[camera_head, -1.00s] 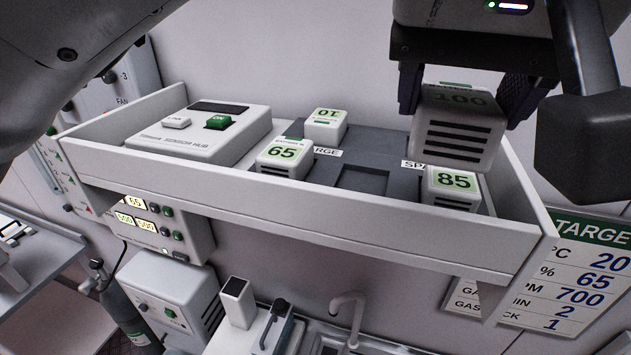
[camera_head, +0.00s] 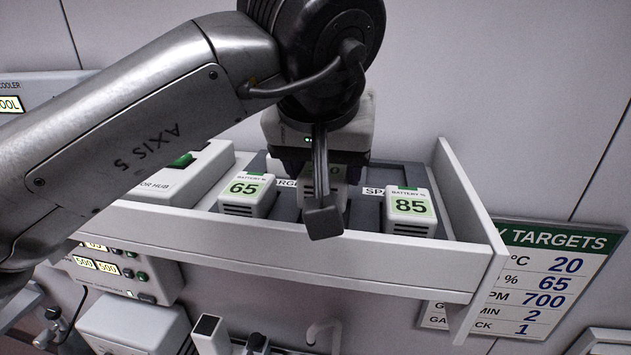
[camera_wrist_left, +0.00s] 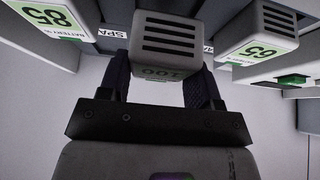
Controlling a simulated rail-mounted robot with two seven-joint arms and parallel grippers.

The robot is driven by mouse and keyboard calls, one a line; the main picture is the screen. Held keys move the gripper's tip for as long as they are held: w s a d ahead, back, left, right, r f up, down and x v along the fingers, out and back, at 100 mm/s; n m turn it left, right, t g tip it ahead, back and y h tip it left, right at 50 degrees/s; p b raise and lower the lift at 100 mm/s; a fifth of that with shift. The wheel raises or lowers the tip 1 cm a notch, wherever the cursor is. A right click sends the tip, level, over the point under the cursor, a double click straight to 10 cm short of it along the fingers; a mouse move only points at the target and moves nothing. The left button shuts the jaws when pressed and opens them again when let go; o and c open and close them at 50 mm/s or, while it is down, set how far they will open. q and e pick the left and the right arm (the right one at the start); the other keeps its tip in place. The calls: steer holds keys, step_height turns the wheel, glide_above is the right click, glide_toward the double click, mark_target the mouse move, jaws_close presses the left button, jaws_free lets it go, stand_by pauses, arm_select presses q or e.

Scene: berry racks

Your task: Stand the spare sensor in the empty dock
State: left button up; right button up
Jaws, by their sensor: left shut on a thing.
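My left gripper (camera_head: 312,163) is shut on the spare sensor (camera_head: 338,186), a white block with a green-printed 100. My own arm hides part of it in the head view. In the left wrist view the sensor (camera_wrist_left: 166,40) is between the two dark fingers (camera_wrist_left: 163,80), its slotted face showing. It is over the dark dock plate (camera_head: 364,213), between the sensor marked 65 (camera_head: 246,194) and the one marked 85 (camera_head: 409,211). The empty dock's recess is hidden, and I cannot tell whether the sensor touches its floor. My right gripper is in neither view.
The white shelf (camera_head: 290,245) has a raised front lip and a right side wall. The sensor hub (camera_head: 175,180) stands at its left. The 65 and 85 sensors stand close on either side of the held one. A targets sign (camera_head: 520,275) hangs at right.

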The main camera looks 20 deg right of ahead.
arm_select(q)
steer(key=shift+f, duration=1.65)
steer(key=shift+f, duration=0.1)
steer(key=o, duration=1)
steer(key=shift+c, duration=0.2)
steer(key=b+v, duration=0.1)
steer(key=v, duration=1.1)
